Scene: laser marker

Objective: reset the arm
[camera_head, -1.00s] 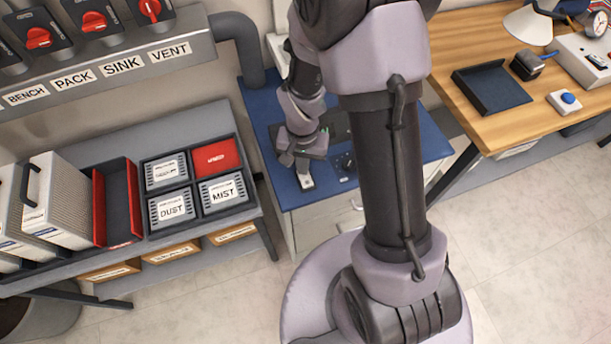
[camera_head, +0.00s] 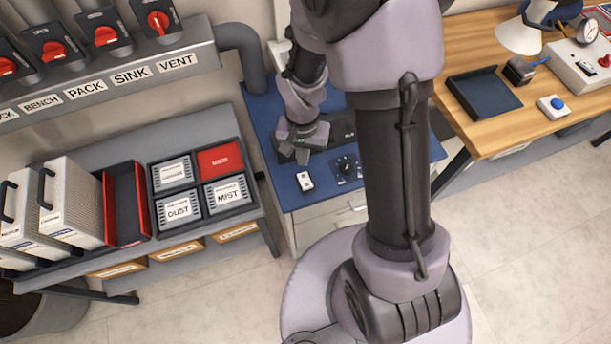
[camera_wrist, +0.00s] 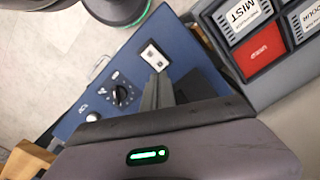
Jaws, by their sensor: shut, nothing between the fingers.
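My gripper (camera_head: 302,154) hangs over the blue-topped bench (camera_head: 262,106) in the head view, partly behind my own arm. In the wrist view my gripper's fingers (camera_wrist: 158,92) are together with nothing between them. They point toward a small white switch plate (camera_wrist: 155,57) on the blue surface and appear apart from it. The switch plate also shows in the head view (camera_head: 305,181), in front of the gripper. A black dial (camera_wrist: 122,94) sits beside it, and it shows in the head view (camera_head: 346,165) to the right of the switch.
A grey rack holds a tray of labelled cartridges (camera_head: 178,208) and a red bin (camera_head: 126,205) on the left. Labelled red knobs (camera_head: 105,36) line the wall duct above. A wooden desk (camera_head: 500,130) with a black tray (camera_head: 484,93) stands at right. The floor in front is clear.

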